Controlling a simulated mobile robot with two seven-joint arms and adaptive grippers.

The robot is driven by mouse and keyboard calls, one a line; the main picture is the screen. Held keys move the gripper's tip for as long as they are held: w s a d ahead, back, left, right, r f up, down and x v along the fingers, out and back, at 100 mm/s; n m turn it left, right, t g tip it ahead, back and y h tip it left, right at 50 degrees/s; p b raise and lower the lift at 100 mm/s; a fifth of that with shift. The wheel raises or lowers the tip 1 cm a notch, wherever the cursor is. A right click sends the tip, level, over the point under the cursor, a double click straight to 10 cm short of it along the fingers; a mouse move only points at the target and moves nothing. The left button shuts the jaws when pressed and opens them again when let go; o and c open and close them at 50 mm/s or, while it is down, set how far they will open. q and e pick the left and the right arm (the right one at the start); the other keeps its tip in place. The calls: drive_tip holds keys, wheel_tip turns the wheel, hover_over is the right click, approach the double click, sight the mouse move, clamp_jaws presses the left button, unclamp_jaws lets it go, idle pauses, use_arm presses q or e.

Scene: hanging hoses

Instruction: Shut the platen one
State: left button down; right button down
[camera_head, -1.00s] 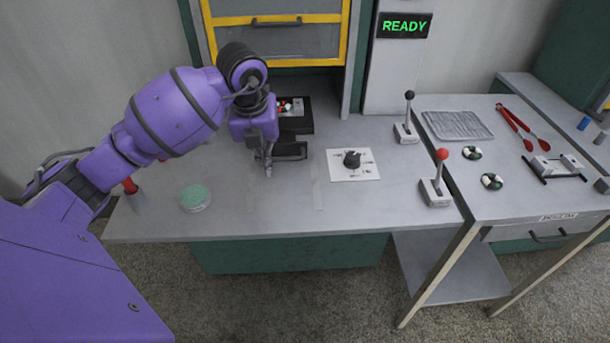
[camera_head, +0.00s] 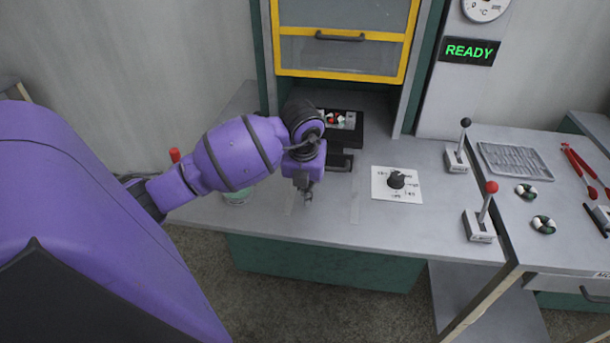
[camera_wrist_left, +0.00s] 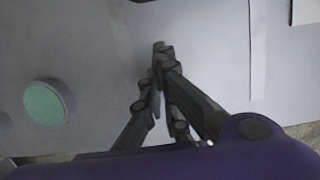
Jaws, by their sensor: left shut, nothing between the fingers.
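No visible label marks which part is the platen. A yellow-framed panel (camera_head: 345,52) with a grey window and dark handle stands upright at the back, above the bench. Below it a black fixture (camera_head: 345,130) holds small red and white parts, with a lower black piece (camera_head: 340,161) in front. My left gripper (camera_head: 308,196) points down over the bench, left of and nearer the front than that piece, apart from it. Its fingers are shut and empty, as the left wrist view (camera_wrist_left: 160,48) shows. My left wrist hides part of the fixture.
A green-topped disc (camera_wrist_left: 46,102) lies left of the gripper. A screen (camera_head: 468,51) reads READY. The bench front is clear.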

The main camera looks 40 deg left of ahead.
use_arm(q)
drive_tip(key=w, duration=0.1)
drive_tip(key=w+a+r, duration=0.1)
drive_tip(key=shift+w+a+r, duration=0.1)
drive_tip(key=shift+w+a, duration=0.1)
drive_tip(key=shift+w, duration=0.15)
drive_tip(key=shift+a, duration=0.1)
use_arm(e)
drive_tip(key=shift+d+r, duration=0.15)
drive_tip(key=shift+r, duration=0.1)
